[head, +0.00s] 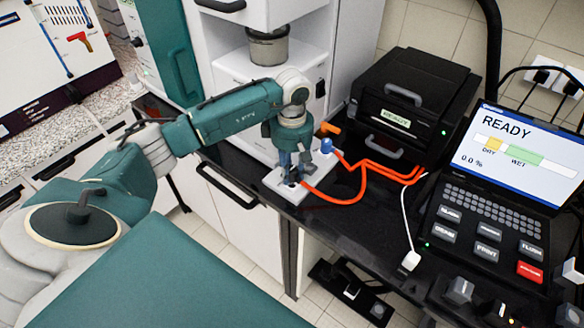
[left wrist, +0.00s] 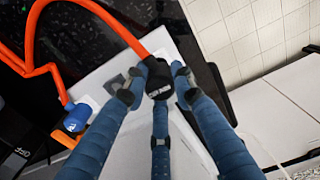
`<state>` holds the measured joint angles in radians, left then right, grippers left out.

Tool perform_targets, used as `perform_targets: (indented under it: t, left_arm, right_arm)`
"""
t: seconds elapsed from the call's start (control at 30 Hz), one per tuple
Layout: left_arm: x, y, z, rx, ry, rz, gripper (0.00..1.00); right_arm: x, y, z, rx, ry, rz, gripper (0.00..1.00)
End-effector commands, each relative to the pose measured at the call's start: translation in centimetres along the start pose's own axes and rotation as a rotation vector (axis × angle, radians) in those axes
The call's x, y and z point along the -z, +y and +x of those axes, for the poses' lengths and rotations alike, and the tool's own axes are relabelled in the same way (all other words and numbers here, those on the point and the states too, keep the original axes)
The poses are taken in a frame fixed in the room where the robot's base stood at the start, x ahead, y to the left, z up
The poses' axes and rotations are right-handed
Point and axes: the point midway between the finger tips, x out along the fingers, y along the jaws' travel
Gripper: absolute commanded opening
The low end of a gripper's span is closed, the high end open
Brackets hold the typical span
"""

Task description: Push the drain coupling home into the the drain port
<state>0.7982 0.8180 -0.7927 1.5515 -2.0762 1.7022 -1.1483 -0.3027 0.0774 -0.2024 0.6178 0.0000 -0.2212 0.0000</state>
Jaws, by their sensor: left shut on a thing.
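My left gripper (head: 291,181) reaches down over a small white block at the counter's front edge. In the left wrist view its blue fingers (left wrist: 155,88) are closed around a black coupling (left wrist: 159,79) on the end of an orange hose. The coupling is mostly hidden by the fingers in the head view. The drain port is not clearly visible; the coupling and fingers cover that spot. I cannot tell how deep the coupling sits or whether it touches the port. My right gripper is not in view.
The white block (head: 272,181) also carries a blue fitting (head: 326,146). Orange hoses (head: 362,180) run right to a black printer-like unit (head: 411,98). A console (head: 505,185) reading READY stands at the right. A white cable (head: 405,222) crosses the dark counter between them.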

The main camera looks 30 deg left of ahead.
Motion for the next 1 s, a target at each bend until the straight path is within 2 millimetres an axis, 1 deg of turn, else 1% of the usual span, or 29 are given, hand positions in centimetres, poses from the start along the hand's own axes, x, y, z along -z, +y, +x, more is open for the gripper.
perform_targets:
  t: [0.03, 0.2, 0.83, 1.0]
  left_arm:
    - [-0.03, 0.01, 0.62, 0.0, -0.001, 0.0, 0.0]
    - [-0.05, 0.02, 1.28, -0.001, -0.001, 0.0, 0.0]
    - [-0.03, 0.01, 1.28, -0.001, 0.0, 0.001, 0.0]
    - [0.0, 0.03, 1.35, -0.001, 0.0, 0.001, 0.0]
  right_arm:
    - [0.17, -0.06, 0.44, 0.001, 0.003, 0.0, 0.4]
    - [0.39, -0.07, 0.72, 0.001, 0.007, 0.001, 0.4]
    - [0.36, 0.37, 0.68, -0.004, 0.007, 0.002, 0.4]
    - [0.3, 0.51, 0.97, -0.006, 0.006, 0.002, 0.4]
